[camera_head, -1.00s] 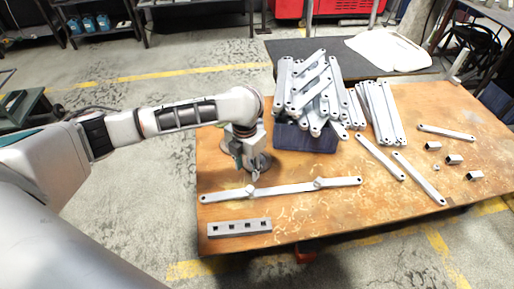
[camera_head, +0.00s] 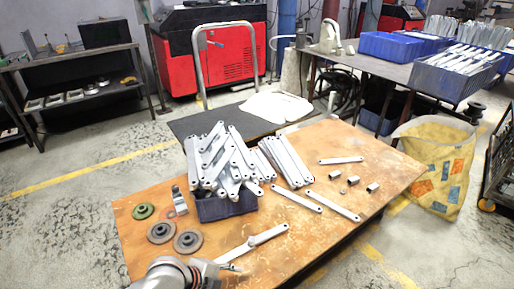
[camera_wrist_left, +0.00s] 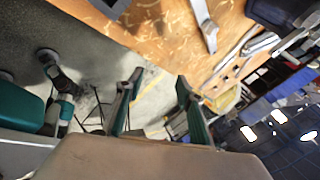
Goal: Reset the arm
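My left arm enters the head view at the bottom. My left gripper (camera_head: 230,267) is over the near edge of the wooden table (camera_head: 330,229), close to the near end of a long flat galvanized bar (camera_head: 252,243). Part of that bar is hidden by the gripper. In the left wrist view the two fingers of the gripper (camera_wrist_left: 158,88) stand apart with nothing between them, and floor shows through the gap. My right arm and gripper are in neither view.
A dark blue bin (camera_head: 226,207) heaped with flat brackets (camera_head: 222,160) stands on the table. Grey discs (camera_head: 188,241), a green disc (camera_head: 143,211), loose bars (camera_head: 297,200) and small square pieces (camera_head: 335,174) lie around it. A patterned bag (camera_head: 437,165) stands right of the table.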

